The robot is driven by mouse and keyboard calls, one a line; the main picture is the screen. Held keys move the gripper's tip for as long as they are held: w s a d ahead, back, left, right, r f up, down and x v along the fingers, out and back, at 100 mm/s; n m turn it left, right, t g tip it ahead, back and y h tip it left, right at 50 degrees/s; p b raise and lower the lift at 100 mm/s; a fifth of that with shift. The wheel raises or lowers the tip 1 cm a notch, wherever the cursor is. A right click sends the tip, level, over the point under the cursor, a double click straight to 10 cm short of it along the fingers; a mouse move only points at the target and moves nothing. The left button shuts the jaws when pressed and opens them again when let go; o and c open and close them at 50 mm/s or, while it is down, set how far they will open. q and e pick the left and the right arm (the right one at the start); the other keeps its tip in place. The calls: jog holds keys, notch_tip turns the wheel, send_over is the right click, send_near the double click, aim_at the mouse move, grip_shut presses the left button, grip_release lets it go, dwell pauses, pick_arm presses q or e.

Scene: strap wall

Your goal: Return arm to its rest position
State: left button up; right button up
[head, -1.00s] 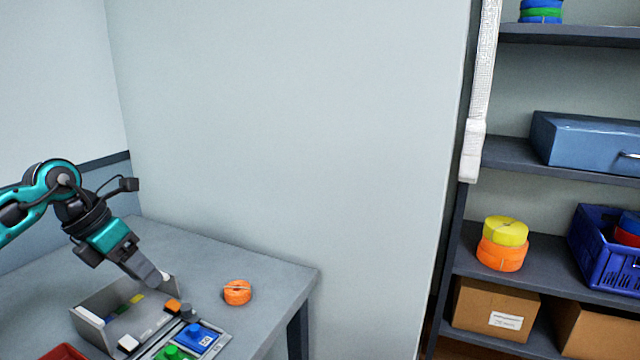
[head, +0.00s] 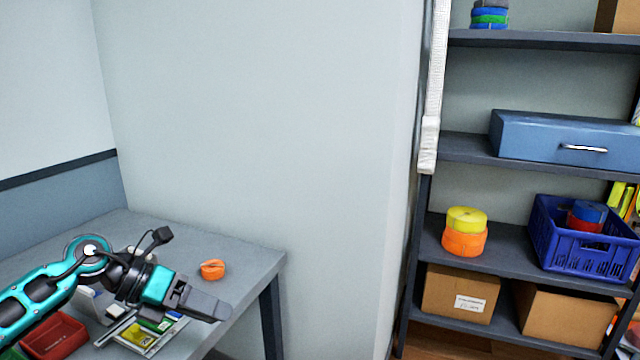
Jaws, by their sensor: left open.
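My left gripper (head: 210,304) shows at the lower left in the head view, on a teal and black arm that comes in from the left. It is open, with nothing seen between its fingers, and points right above the front part of the grey table (head: 245,262). An orange strap roll (head: 212,269) lies on the table just beyond the gripper, apart from it. The arm hides much of the grey tray behind it. My right gripper is not in view.
A red bin (head: 55,338) and a panel with green and yellow parts (head: 140,335) are close under my left arm. A shelf at right holds yellow (head: 467,219) and orange (head: 464,240) rolls, a blue crate (head: 580,255) and cardboard boxes (head: 460,293). The wall between is bare.

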pick_arm(q)
jog(key=s+d+n+t+h, duration=0.3)
jog(key=d+n+h, duration=0.3)
jog(key=d, duration=0.3)
jog(key=s+a+f+n+t+y, duration=0.1)
jog(key=s+a+f+n+y, duration=0.2)
jog(key=s+f+n+y, duration=0.2)
jog(key=s+a+f+n+t+y, duration=0.2)
jog(key=s+f+n+y, duration=0.2)
jog(key=f+n, duration=0.7)
jog(key=s+a+f+n+t+y, duration=0.2)
jog(key=s+f+n+y, duration=0.3)
jog(key=n, duration=1.1)
jog(key=s+a+f, duration=0.1)
jog(key=s+f, duration=0.2)
jog(key=shift+s+a+f+n+y, duration=0.2)
jog(key=shift+a+f+n+y, duration=0.1)
jog(key=shift+a+n, duration=0.1)
jog(key=shift+c, duration=0.3)
